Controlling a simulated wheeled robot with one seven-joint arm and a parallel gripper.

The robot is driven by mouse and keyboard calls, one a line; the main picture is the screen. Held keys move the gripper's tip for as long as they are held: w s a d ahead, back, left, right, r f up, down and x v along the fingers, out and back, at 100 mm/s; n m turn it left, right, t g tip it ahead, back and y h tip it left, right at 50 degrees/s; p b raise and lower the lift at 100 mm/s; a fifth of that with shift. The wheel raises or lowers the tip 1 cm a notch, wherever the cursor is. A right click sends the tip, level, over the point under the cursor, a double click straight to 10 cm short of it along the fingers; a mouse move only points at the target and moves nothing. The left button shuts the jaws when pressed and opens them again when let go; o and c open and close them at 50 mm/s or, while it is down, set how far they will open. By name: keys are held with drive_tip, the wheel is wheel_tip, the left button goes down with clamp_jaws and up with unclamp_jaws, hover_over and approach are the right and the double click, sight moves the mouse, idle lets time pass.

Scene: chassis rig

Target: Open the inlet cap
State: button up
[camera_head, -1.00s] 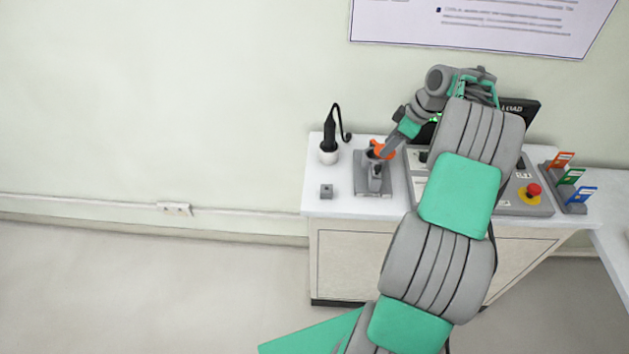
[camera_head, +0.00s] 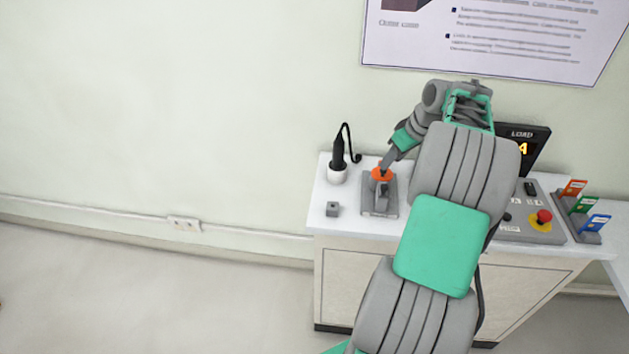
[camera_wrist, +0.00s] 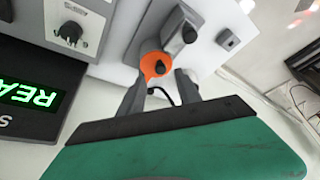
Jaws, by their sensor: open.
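The inlet cap is an orange disc with a dark centre and a small tab; it shows in the wrist view (camera_wrist: 152,62) and in the head view (camera_head: 381,174). It sits on a grey fixture (camera_head: 379,205) on the white bench and appears closed. My gripper (camera_wrist: 165,85) is open, its two grey fingers on either side of the cap's tab side in the wrist view. In the head view my gripper (camera_head: 386,164) reaches down to the cap from behind. I cannot tell whether the fingers touch it.
A black tool in a white holder (camera_head: 338,174) stands left of the fixture, near a small grey block (camera_head: 333,209). A control panel with a red button (camera_head: 544,216), a display (camera_head: 523,146) and coloured cards (camera_head: 586,208) are to the right.

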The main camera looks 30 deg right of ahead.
drive_tip(key=s+a+r, duration=0.1)
drive_tip(key=a+r, duration=0.1)
drive_tip(key=a, duration=1)
drive_tip(key=s+a+r+m+b, duration=0.1)
drive_tip(key=a+r, duration=0.1)
drive_tip(key=a, duration=1.1)
drive_tip(key=shift+s+r+g, duration=0.2)
drive_tip(key=shift+s+g, duration=0.1)
drive_tip(key=shift+g, duration=0.1)
drive_tip(key=shift+m, duration=0.3)
